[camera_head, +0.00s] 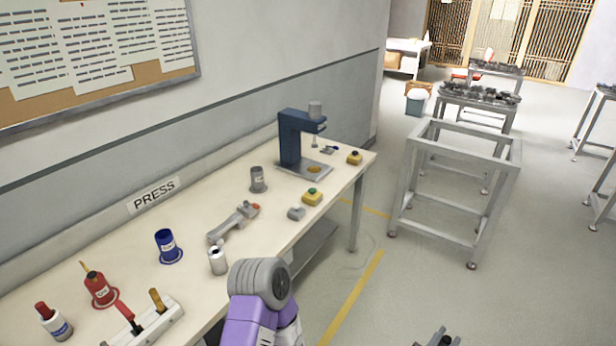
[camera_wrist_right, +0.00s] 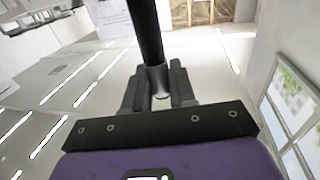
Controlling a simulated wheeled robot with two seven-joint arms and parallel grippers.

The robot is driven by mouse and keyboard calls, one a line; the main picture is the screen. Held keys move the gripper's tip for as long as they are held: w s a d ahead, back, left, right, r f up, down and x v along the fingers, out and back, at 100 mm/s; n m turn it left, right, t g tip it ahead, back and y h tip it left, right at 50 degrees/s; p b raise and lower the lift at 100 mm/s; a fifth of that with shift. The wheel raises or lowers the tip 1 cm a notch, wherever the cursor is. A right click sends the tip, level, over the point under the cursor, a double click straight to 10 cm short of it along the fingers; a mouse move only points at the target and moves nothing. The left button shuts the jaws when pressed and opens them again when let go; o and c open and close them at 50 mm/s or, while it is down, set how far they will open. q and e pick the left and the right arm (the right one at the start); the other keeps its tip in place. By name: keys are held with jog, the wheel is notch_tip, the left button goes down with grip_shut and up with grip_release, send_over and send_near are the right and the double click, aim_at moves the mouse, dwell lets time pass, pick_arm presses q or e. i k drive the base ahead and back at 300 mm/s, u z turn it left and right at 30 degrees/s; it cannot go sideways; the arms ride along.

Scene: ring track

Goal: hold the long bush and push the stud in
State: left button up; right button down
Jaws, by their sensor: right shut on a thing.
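My right gripper (camera_head: 437,339) shows only in part at the bottom edge of the head view, over the floor right of the bench. In the right wrist view its fingers (camera_wrist_right: 160,92) are closed around the grey lower end of a long dark cylinder (camera_wrist_right: 150,35). The cylinder runs up out of the top of that view; it looks like the long bush, but the full shape is cut off. I cannot pick out the stud for certain. A purple arm part of mine with a grey round joint stands at the bench's front edge. The left gripper does not show.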

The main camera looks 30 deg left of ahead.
aim_at(221, 271)
jog(key=i, duration=2.8)
jog(key=u, duration=3.95)
jog(key=i, duration=0.5)
jog(key=u, duration=0.05)
